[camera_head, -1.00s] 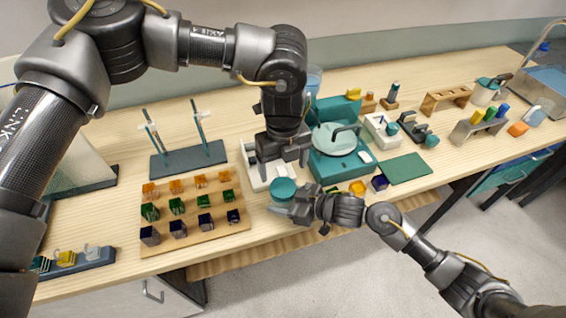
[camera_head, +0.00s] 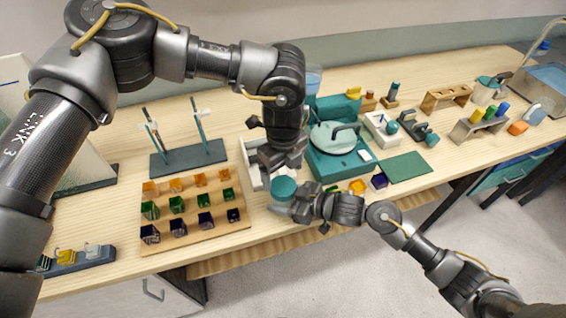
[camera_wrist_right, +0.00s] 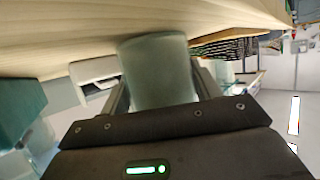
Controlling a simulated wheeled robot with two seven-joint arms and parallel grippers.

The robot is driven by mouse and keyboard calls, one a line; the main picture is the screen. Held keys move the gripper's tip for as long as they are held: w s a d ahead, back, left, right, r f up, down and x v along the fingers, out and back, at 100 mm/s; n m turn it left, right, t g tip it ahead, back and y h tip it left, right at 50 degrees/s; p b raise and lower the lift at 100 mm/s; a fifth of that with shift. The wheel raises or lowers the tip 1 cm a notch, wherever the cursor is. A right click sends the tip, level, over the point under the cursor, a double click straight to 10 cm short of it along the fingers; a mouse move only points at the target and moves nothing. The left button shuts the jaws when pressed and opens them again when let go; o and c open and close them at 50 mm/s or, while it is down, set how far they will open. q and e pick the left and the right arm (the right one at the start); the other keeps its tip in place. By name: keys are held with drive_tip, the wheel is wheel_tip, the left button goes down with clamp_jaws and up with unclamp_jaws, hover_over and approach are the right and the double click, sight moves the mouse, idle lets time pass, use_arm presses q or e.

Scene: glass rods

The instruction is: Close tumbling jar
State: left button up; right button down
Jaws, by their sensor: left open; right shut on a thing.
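The jar (camera_head: 279,207) has a pale, see-through body with a teal round lid (camera_head: 284,188) on top. Whether the lid is fully seated cannot be told. My right gripper (camera_head: 298,208) is shut on the jar from the right, near the table's front edge. In the right wrist view, the jar body (camera_wrist_right: 158,72) sits between the two fingers. My left gripper (camera_head: 280,160) points down just behind and above the lid. It is open and looks empty, apart from the lid.
A white tray (camera_head: 256,180) lies behind the jar, partly hidden by my left gripper. A teal machine (camera_head: 338,168) stands to its right. A wooden board (camera_head: 190,232) with rows of coloured cubes is to the left. A teal mat (camera_head: 405,167) lies right.

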sight(283, 185)
use_arm(q)
drive_tip(key=shift+f, duration=2.35)
drive_tip(key=shift+c, duration=0.3)
drive_tip(key=c, duration=1)
drive_tip(key=m, duration=0.3)
drive_tip(key=shift+m, duration=0.3)
drive_tip(key=o, duration=1.1)
drive_tip(key=shift+r, duration=2.25)
